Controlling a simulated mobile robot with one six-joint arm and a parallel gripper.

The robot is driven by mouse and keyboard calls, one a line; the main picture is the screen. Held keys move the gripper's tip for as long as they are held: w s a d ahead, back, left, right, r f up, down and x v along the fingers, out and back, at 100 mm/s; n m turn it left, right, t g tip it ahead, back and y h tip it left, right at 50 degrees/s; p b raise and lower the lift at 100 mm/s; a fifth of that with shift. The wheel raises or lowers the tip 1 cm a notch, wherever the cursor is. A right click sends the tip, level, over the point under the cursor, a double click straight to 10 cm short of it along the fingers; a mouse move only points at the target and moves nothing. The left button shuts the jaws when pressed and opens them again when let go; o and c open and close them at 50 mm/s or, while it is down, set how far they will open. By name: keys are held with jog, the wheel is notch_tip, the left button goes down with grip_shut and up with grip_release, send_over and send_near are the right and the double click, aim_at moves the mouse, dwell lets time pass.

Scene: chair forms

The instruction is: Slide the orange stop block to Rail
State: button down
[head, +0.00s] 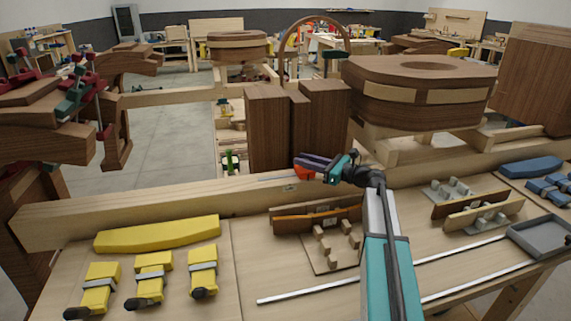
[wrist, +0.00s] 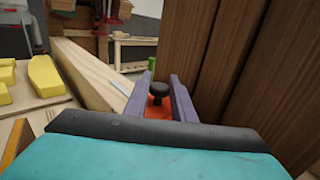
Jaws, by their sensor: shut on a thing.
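The orange stop block (head: 302,172) sits on the long pale wooden beam (head: 130,209), beside the dark wooden blocks. In the wrist view the orange block (wrist: 158,111) shows between my fingers, with a dark round knob (wrist: 159,90) on top. My gripper (head: 315,162) has its two purple fingers shut on the block's knob; in the wrist view my gripper (wrist: 158,88) has one finger on each side of it. A pale strip (wrist: 121,88) lies on the beam beyond the fingers. A small label (head: 290,188) is on the beam's front face, too small to read.
Tall dark wooden blocks (head: 268,130) stand close behind the beam; in the wrist view the dark wood (wrist: 235,70) rises just right of my fingers. Yellow clamps (head: 152,278) and a yellow form (head: 157,233) lie on the bench at left. The beam's left stretch looks clear.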

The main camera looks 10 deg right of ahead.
jog(key=d, duration=1.6)
jog(key=shift+d, duration=0.2)
jog(key=c, duration=1.5)
grip_release()
jog(key=shift+c, duration=0.2)
jog(key=shift+s+d, duration=0.1)
jog(key=b+v, duration=0.3)
jog(key=v, duration=1)
jog(key=shift+s+d+b, duration=0.2)
jog(key=shift+b, duration=0.2)
